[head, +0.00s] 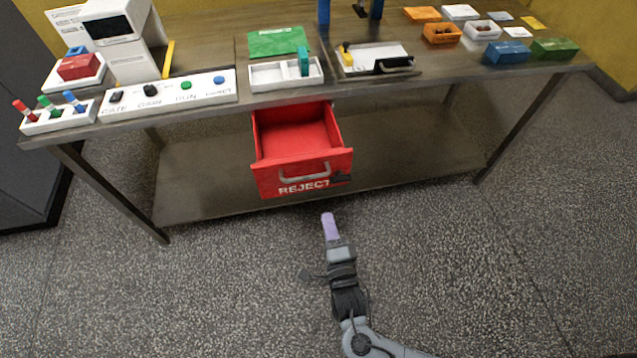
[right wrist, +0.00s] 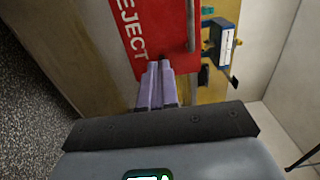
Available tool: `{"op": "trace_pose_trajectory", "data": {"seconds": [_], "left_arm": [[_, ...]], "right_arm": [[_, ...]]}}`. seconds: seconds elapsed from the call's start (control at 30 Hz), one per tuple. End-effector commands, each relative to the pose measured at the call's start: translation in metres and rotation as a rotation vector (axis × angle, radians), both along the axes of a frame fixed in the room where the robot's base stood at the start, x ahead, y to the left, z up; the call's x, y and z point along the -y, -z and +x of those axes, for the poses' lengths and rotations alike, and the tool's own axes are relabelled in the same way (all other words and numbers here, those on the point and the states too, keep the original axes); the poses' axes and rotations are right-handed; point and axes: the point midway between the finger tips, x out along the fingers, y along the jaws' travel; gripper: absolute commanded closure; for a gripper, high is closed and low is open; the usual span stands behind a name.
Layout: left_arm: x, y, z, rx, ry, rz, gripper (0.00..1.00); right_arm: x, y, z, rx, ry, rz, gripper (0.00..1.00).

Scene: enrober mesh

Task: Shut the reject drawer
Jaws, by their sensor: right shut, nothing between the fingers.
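The red reject drawer (head: 302,176) hangs under the table and is pulled out, with its empty inside visible in the head view. Its front carries a grey bar handle and the word REJECT. My right gripper (head: 329,226) is just in front of and below the drawer front, toward its right side, with its purple fingers together. In the right wrist view the shut fingers (right wrist: 156,85) point at the red drawer front (right wrist: 160,35) by the lettering. Whether they touch it I cannot tell. My left gripper is not in view.
The steel table (head: 210,118) has a lower shelf (head: 400,150) behind the drawer. On top are a white button panel (head: 170,95), a white tray (head: 270,77), a clipboard-like tray (head: 375,58) and several small boxes. The speckled floor in front is clear.

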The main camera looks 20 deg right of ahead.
Motion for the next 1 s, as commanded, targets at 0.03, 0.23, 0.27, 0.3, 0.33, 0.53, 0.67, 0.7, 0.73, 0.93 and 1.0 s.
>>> {"op": "trace_pose_trajectory", "data": {"seconds": [0.03,0.23,0.27,0.3,0.33,0.53,0.67,0.7,0.73,0.93,1.0], "left_arm": [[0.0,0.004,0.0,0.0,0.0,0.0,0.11],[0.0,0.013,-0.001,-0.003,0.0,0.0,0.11],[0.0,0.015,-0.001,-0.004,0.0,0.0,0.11],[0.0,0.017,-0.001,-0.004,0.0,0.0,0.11],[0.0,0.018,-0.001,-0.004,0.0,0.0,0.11],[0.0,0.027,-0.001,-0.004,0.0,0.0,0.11],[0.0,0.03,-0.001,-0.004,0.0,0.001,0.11],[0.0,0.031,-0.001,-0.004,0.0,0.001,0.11],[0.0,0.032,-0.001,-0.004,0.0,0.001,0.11],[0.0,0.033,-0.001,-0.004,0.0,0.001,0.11],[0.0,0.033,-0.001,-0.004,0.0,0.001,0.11]], "right_arm": [[0.002,0.001,0.008,0.001,0.0,-0.002,1.0],[0.01,0.002,0.043,0.002,0.0,-0.003,1.0],[0.012,0.002,0.049,0.002,0.0,-0.004,1.0],[0.014,0.001,0.056,0.002,0.0,-0.004,1.0],[0.015,0.001,0.061,0.002,0.0,-0.003,1.0],[0.022,0.002,0.092,0.0,-0.001,-0.003,1.0],[0.026,0.001,0.106,-0.001,-0.001,-0.003,1.0],[0.026,0.001,0.109,0.0,-0.001,-0.002,1.0],[0.027,0.001,0.111,0.0,-0.001,-0.001,1.0],[0.028,0.001,0.118,-0.003,-0.001,0.0,1.0],[0.028,0.001,0.119,-0.003,-0.001,0.0,1.0]]}}
